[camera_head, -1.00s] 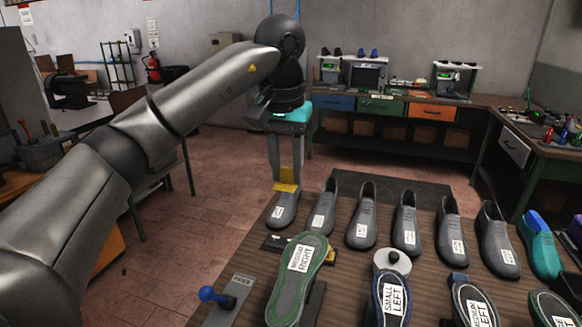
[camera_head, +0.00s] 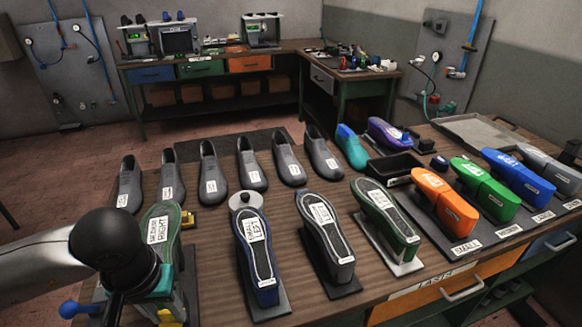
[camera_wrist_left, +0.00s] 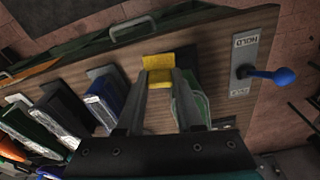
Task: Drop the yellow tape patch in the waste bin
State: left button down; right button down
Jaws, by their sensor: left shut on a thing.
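My left gripper (camera_wrist_left: 155,100) is shut on the yellow tape patch (camera_wrist_left: 168,66), which sits between its fingertips above the wooden table in the left wrist view. In the head view the gripper's teal body (camera_head: 158,282) is at the lower left, near the green-edged sole, and a bit of the yellow patch (camera_head: 168,318) shows below it. My right gripper is not in view. A small black open box (camera_head: 395,168) stands at the table's far right-middle. I cannot tell whether it is the waste bin; no other bin is clear.
Grey shoes stand in a row along the table's far edge. Labelled soles on stands, one green-edged (camera_head: 160,232) and one blue (camera_head: 257,256), fill the front. Coloured shoe forms (camera_head: 443,200) stand at right. A blue-knobbed lever (camera_wrist_left: 262,75) shows in the wrist view.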

pick_arm(q)
jog(key=s+d+f, duration=0.3)
jog(key=f, duration=0.3)
jog(key=shift+s+m, duration=0.25)
jog(key=shift+m, duration=0.05)
jog(key=shift+a, duration=0.15)
